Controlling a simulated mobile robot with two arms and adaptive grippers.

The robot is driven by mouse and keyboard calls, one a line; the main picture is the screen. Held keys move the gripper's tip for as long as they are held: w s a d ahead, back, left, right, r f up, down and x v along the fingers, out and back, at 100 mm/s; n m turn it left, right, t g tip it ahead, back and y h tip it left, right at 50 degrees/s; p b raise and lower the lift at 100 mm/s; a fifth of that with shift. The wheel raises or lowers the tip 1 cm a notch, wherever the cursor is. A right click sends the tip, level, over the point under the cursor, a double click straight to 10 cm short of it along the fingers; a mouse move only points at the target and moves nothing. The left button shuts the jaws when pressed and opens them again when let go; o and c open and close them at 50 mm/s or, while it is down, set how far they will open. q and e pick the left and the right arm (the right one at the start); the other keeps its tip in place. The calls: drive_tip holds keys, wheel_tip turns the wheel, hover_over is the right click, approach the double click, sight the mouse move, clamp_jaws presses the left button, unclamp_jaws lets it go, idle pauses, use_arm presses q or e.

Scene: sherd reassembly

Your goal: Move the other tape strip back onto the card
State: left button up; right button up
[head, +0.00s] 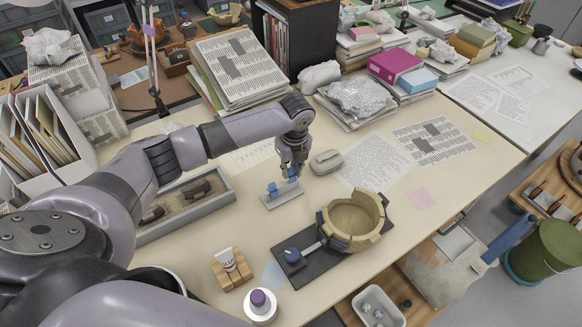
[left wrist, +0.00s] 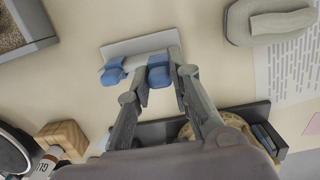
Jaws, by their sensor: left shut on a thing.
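A pale grey card (head: 284,197) lies on the table in the middle of the head view. It also shows at the top of the left wrist view (left wrist: 138,46). My left gripper (head: 291,172) points down over the card and is shut on a blue tape strip (left wrist: 159,72) at the card's near edge. The other blue tape strip (left wrist: 113,72) sits to the left, at the card's left end. I cannot tell whether the held strip touches the card. My right gripper is not in view.
A partly rebuilt bowl (head: 352,219) sits on a dark stand in front of the card. A sand tray (head: 222,196) with sherds is at left. A grey rounded case (head: 326,162) lies right of the gripper.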

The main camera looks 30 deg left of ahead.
sight(291, 175)
use_arm(q)
drive_tip(key=shift+p, duration=0.4)
drive_tip(key=shift+f, duration=1.5)
idle(1.9)
idle(0.4)
drive_tip(key=o, duration=0.8)
wheel_tip(291, 175, up, 12)
drive_tip(key=d, duration=0.1)
drive_tip(key=shift+s, duration=0.25)
